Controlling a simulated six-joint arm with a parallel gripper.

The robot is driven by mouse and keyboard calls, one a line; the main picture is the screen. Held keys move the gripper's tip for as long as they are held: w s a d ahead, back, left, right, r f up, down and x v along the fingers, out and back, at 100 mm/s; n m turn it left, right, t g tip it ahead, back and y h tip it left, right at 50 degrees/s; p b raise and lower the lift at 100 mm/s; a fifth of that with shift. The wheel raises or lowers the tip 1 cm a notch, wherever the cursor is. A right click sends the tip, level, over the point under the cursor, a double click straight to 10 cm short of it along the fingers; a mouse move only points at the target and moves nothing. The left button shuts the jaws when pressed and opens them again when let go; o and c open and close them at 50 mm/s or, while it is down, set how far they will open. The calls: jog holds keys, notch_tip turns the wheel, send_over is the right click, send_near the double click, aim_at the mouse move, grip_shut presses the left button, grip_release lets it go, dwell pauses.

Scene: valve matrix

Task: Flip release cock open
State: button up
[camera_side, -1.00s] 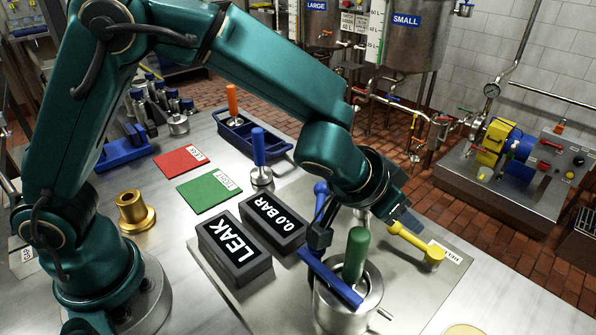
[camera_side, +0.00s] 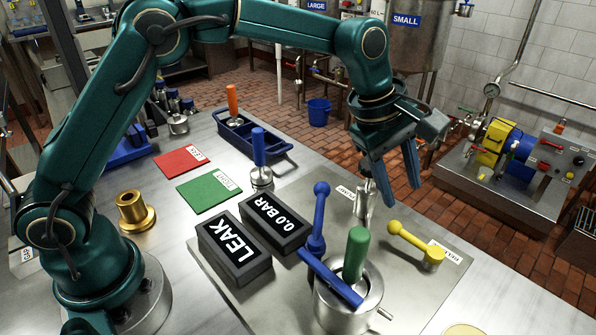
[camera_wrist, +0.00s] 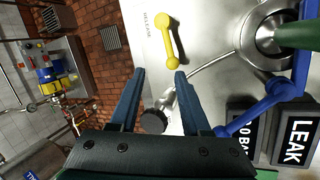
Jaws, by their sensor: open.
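The yellow lever (camera_side: 412,240), beside a white label that seems to read RELEASE, lies low over the metal plate, its round knob end toward the back left. My gripper (camera_side: 394,187) is open and empty, pointing down above and behind the yellow lever, near a small metal fitting (camera_side: 366,205). In the wrist view the yellow lever (camera_wrist: 169,42) lies beyond the open fingertips (camera_wrist: 160,73), roughly in line with the gap between them and apart from both.
A blue lever (camera_side: 319,220) stands upright left of the fitting. A steel vessel (camera_side: 335,315) holds a green-handled part (camera_side: 356,250), with a blue bar (camera_side: 330,278) beside it. Dark LEAK (camera_side: 235,250) and 0.0 BAR (camera_side: 272,222) displays stand left.

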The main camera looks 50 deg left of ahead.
jog(key=r+n+g+h, duration=0.1)
jog(key=n+h, duration=0.1)
jog(key=n, duration=0.2)
send_over(409, 234)
jog(key=s+a, duration=0.2)
notch_tip(409, 234, down, 5)
jog(key=shift+a+x, duration=0.15)
jog(key=shift+x, duration=1.1)
jog(key=shift+a+x, duration=0.1)
jog(key=shift+x, duration=1.15)
jog(key=shift+w, duration=0.15)
grip_shut()
